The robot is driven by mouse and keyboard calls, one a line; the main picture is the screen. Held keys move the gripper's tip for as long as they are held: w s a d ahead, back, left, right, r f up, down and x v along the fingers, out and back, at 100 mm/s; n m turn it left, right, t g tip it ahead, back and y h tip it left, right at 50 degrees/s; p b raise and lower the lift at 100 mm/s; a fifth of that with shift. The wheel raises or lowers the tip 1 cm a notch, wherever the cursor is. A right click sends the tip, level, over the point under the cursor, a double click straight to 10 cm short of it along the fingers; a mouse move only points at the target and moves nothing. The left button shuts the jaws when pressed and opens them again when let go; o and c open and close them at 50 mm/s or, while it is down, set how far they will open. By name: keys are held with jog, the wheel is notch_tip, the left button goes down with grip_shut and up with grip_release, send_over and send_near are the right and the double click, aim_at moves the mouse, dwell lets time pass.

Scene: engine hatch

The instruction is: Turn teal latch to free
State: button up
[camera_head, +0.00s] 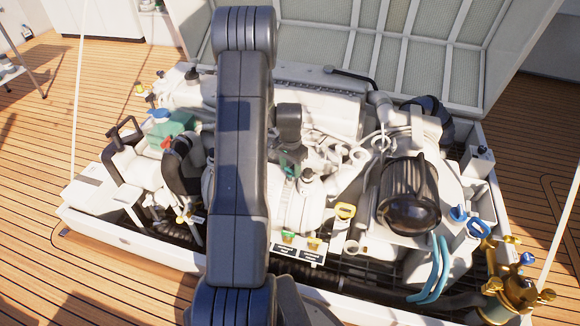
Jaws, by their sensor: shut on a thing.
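The teal latch (290,171) shows as a small teal piece among white engine parts, right of my large grey arm link. My gripper (289,160) reaches down onto it from above, below my dark wrist. It is shut on the teal latch, and the fingers cover part of it. The latch's exact angle is hard to tell at this size.
White engine parts crowd the open hatch. A black filter (408,190) and a yellow handle (345,211) stand to the right. Green and yellow knobs with labels (300,250) sit in front. A raised grille lid (420,50) stands behind.

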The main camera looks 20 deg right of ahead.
jog(key=shift+n, duration=2.2)
jog(key=o, duration=1)
